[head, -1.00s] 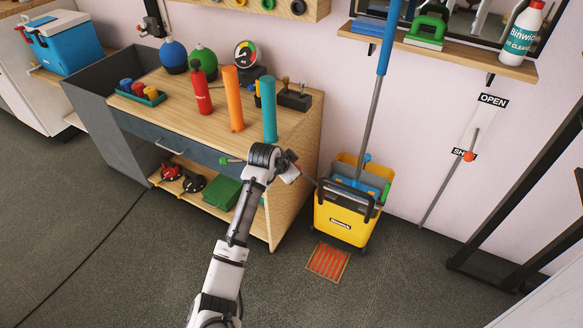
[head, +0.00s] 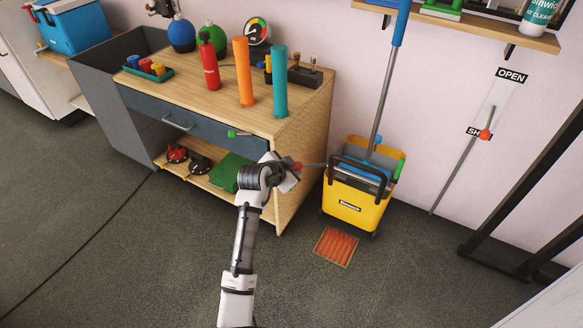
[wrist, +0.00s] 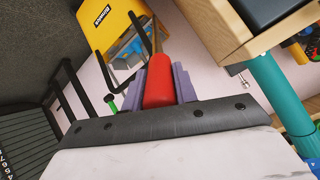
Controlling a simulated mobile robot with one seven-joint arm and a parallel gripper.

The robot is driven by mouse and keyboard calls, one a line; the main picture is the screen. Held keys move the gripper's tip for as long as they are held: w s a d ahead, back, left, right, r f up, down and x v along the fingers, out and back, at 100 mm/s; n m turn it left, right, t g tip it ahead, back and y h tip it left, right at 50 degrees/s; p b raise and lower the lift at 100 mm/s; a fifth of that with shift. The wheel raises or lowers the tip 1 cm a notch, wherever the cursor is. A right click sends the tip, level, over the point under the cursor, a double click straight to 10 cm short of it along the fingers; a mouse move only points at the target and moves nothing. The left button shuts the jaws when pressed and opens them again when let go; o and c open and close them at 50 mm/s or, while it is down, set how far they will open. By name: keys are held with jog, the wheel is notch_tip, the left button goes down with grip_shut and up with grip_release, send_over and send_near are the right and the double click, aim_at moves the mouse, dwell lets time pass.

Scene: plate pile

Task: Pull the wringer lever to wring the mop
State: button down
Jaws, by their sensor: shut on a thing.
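My gripper (head: 294,169) is shut on the red grip (wrist: 160,82) of the wringer lever, left of the bucket. In the wrist view, the purple fingers lie on both sides of the grip. The thin lever rod (head: 315,165) runs nearly level from my gripper to the yellow mop bucket (head: 352,203). The blue wringer (head: 360,172) sits in the bucket top. The mop (head: 383,100) stands in it with its blue-topped handle leaning right; its head is hidden. The bucket also shows in the wrist view (wrist: 100,22).
A wooden workbench (head: 305,130) with a red bottle (head: 209,65) and coloured cylinders stands left of the bucket, close to my gripper. A red-striped floor grate (head: 335,247) lies in front of the bucket. The floor at front right is clear.

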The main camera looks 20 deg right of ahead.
jog(key=shift+r, duration=0.1)
jog(key=c, duration=1.1)
grip_release()
jog(key=p+v, duration=0.3)
jog(key=v, duration=1)
jog(key=shift+s+a+r+p, duration=0.2)
jog(key=shift+s+p, duration=0.05)
jog(key=shift+p, duration=0.1)
